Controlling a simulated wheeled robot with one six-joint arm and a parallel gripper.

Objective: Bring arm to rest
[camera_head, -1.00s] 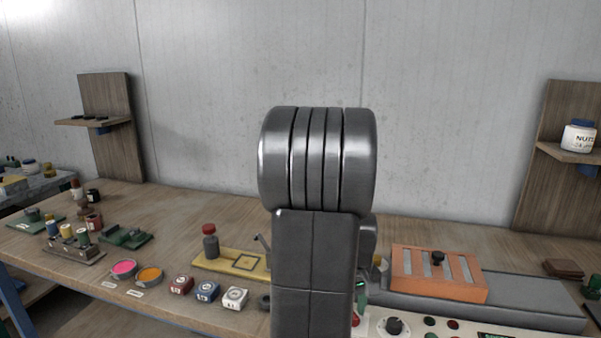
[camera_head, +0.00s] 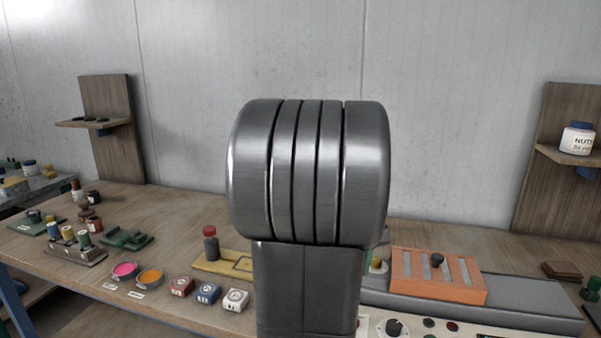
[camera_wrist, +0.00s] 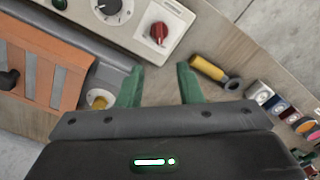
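My gripper (camera_wrist: 160,85) shows in the wrist view with two green fingers spread apart and nothing between them. It is above the front of the workbench, between the control panel (camera_wrist: 125,18) with dials and the row of small boxes. In the head view my dark grey arm stands upright in the middle of the picture and hides my gripper and part of the bench behind it.
An orange slotted block (camera_head: 437,275) sits on a grey machine bed (camera_head: 520,305) at right. Small boxes (camera_head: 207,293) and paint pots (camera_head: 124,270) line the left front.

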